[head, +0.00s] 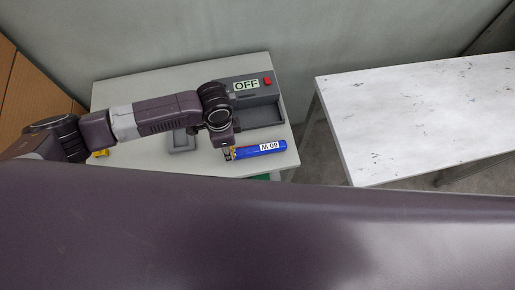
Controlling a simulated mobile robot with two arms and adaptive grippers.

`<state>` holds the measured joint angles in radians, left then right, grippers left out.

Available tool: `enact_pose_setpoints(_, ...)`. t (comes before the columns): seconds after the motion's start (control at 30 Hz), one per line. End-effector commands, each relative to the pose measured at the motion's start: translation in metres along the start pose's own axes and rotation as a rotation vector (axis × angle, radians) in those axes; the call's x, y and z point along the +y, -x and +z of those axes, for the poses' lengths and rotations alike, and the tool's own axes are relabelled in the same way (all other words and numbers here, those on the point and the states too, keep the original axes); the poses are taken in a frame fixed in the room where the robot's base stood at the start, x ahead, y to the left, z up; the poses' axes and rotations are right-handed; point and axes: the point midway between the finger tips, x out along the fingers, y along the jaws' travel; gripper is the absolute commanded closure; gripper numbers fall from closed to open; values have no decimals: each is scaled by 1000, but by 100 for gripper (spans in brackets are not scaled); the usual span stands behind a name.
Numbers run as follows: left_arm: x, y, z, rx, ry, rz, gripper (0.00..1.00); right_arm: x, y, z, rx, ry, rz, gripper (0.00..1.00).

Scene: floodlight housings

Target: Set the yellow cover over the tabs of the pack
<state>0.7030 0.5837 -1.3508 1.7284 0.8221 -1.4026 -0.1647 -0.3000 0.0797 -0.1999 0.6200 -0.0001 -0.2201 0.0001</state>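A blue pack (262,149) with a white printed label lies on the light table. Its left end is at my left gripper (229,153), which points down there. A small bit of yellow shows at that end, between the fingers and the blue body; I cannot tell if it is the cover or part of the pack. Another yellow piece (101,153) shows at the table's left side, mostly hidden behind my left arm. The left fingers are too small and covered to tell whether they are open or shut. My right gripper is not in view.
A grey housing (262,101) with an OFF display and a red button (267,81) stands at the table's back right. A grey holder (181,140) is left of the gripper. A white worn table (420,115) at right is empty, across a gap. My purple body part fills the foreground.

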Motion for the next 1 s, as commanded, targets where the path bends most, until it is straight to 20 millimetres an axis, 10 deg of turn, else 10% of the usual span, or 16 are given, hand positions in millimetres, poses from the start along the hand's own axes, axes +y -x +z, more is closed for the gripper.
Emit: enact_pose_setpoints(1.0,0,-8,0,0,0,1,80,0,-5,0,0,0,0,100)
